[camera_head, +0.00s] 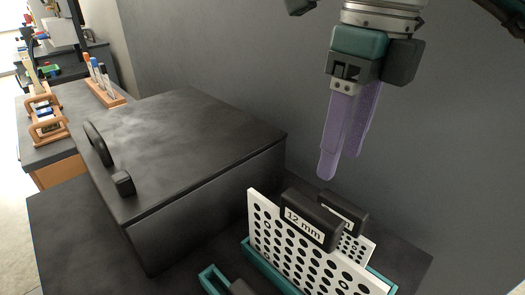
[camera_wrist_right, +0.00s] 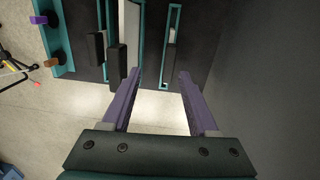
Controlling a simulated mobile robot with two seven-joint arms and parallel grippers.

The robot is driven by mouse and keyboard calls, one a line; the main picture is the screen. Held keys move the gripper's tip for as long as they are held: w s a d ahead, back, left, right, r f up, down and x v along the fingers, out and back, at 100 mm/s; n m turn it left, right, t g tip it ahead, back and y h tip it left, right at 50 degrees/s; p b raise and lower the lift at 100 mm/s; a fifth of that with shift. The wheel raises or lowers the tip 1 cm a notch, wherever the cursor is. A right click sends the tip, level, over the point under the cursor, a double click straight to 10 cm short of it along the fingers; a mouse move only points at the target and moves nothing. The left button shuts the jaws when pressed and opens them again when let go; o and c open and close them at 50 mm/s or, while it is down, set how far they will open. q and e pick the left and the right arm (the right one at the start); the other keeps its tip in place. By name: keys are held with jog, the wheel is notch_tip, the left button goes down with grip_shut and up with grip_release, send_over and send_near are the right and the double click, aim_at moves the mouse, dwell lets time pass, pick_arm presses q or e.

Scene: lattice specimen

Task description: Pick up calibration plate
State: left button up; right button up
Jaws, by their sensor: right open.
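A white perforated calibration plate (camera_head: 287,243) with a black handle (camera_head: 312,219) labelled "12 mm" stands upright in a teal rack (camera_head: 262,258) at the bottom of the head view. A second white perforated plate (camera_head: 356,246) with a black handle stands behind it, its label mostly hidden. My right gripper (camera_head: 340,167), with purple fingers, is open and empty above the handles, pointing down. In the right wrist view, the open fingers (camera_wrist_right: 160,78) are near black handles (camera_wrist_right: 116,62) and white plate edges (camera_wrist_right: 173,20). My left gripper is not in view.
A large dark box (camera_head: 190,145) with a black handle stands left of the rack. A grey wall (camera_head: 240,50) is close behind. A wooden pen holder (camera_head: 105,93) and a wooden rack (camera_head: 45,118) sit farther left.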

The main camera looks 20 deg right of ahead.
aim_at(343, 203)
jog(key=f, duration=0.1)
jog(key=d+f, duration=0.1)
jog(key=f, duration=0.1)
jog(key=shift+s+d+f+h, duration=0.1)
jog(key=shift+d+f+h, duration=0.15)
jog(key=shift+f+h, duration=0.15)
jog(key=f, duration=0.3)
jog(key=f+p, duration=0.1)
jog(key=f, duration=0.2)
jog(key=shift+s, duration=0.2)
jog(key=shift+r, duration=0.1)
grip_shut()
dwell(0.8)
